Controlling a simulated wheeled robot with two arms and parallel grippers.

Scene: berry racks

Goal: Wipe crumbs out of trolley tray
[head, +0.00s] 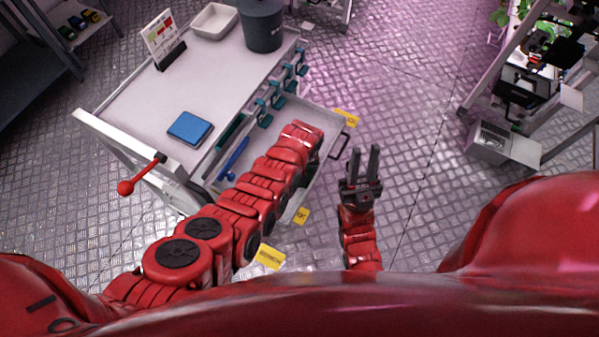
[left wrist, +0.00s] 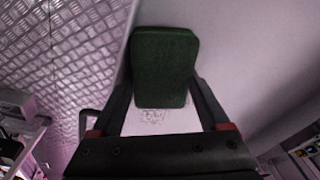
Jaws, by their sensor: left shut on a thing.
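The trolley (head: 215,80) stands at upper left with a pale top. A lower trolley tray (head: 328,112) shows past its right edge, partly covered by my left arm. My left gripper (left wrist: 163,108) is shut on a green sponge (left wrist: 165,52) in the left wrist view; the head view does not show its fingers. The sponge is over a pale surface, and I cannot tell whether it touches. A patch of small faint marks (left wrist: 153,116), possibly crumbs, shows between the fingers. My right gripper (head: 365,165) is open and empty, right of the trolley.
On the trolley top are a blue pad (head: 190,128), a sign (head: 163,40), a white dish (head: 214,20) and a dark bucket (head: 262,27). Teal clips (head: 275,95) and a blue tool (head: 236,158) line its edge. A metal box (head: 497,145) stands right; floor between is clear.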

